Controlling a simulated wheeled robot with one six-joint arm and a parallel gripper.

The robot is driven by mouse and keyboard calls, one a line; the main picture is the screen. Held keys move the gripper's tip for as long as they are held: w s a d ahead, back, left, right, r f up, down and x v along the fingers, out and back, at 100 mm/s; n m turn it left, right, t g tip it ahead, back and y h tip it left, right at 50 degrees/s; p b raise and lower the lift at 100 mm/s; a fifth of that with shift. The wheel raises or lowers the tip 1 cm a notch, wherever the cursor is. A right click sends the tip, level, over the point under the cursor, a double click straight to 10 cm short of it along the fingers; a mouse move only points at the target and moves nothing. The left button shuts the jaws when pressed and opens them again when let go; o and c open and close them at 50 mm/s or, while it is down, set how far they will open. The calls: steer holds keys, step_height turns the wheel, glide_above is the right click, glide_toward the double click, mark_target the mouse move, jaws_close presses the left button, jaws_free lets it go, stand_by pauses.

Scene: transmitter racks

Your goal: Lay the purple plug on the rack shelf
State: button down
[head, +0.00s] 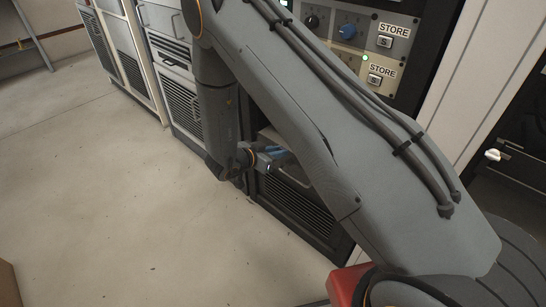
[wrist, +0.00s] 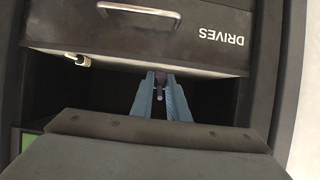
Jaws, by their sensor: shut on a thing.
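My gripper (wrist: 160,78) shows in the wrist view with its two blue fingers close together, shut on the small purple plug (wrist: 159,97). Only a little of the plug shows between the fingers. The fingers reach into the dark opening of the rack shelf (wrist: 95,88), beside the panel marked DRIVES. I cannot tell whether the plug touches the shelf. In the head view my gripper (head: 275,153) is at the front of the rack, low down, partly behind my arm. The plug is hidden there.
A pale connector (wrist: 77,59) sits at the left of the opening in the wrist view. The DRIVES panel (wrist: 150,30) has a metal handle (wrist: 138,11). Grey cabinets (head: 175,75) stand at the back left in the head view. The floor (head: 120,190) at left is clear.

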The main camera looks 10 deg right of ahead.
steer(key=shift+w+d+f+b, duration=0.1)
steer(key=shift+w+d+b, duration=0.3)
steer(key=shift+w+d, duration=0.45)
steer(key=shift+w+d+f+b, duration=0.1)
steer(key=shift+w+d+b, duration=0.4)
steer(key=shift+d, duration=0.55)
steer(key=shift+w+d+f, duration=0.2)
steer(key=shift+w+d, duration=0.5)
steer(key=shift+d, duration=0.25)
steer(key=shift+w+d+f, duration=0.15)
steer(key=shift+w+d, duration=0.55)
steer(key=shift+d, duration=0.2)
steer(key=c, duration=1.6)
jaws_free()
steer(key=shift+c, duration=0.2)
